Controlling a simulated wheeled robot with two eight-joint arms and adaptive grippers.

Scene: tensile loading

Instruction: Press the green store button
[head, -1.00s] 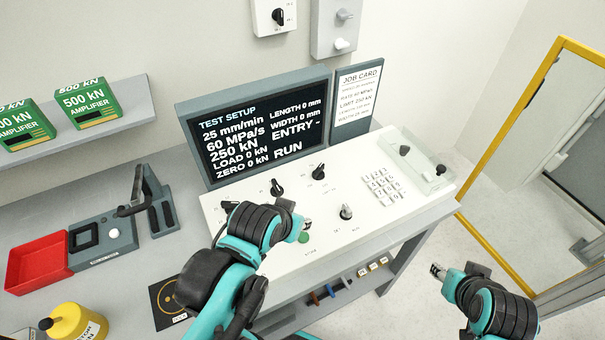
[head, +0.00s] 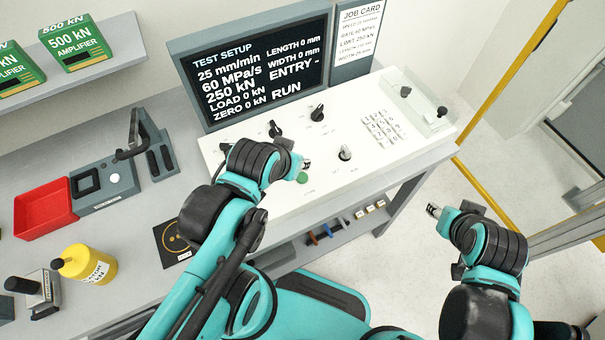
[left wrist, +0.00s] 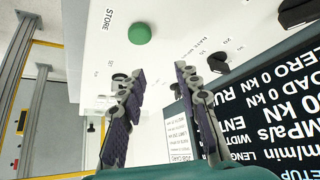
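The green store button (head: 302,178) is a round button near the front edge of the white console panel (head: 240,205). It shows clearly in the left wrist view (left wrist: 140,33), beside the printed word STORE. My left gripper (head: 306,163) is over the panel, close to the button in the head view. In the left wrist view its two fingers (left wrist: 152,75) stand apart with nothing between them, and the button lies beyond the tips, uncovered. I see no contact with the button. My right gripper (head: 433,210) is off the console's front right side; its fingers are too small to judge.
Several black knobs (head: 345,153) and a keypad (head: 383,128) sit on the panel. The screen (head: 255,70) stands behind it, reading TEST SETUP. A red tray (head: 43,208) and yellow bottle (head: 88,264) are at the left. Open floor lies right of the console.

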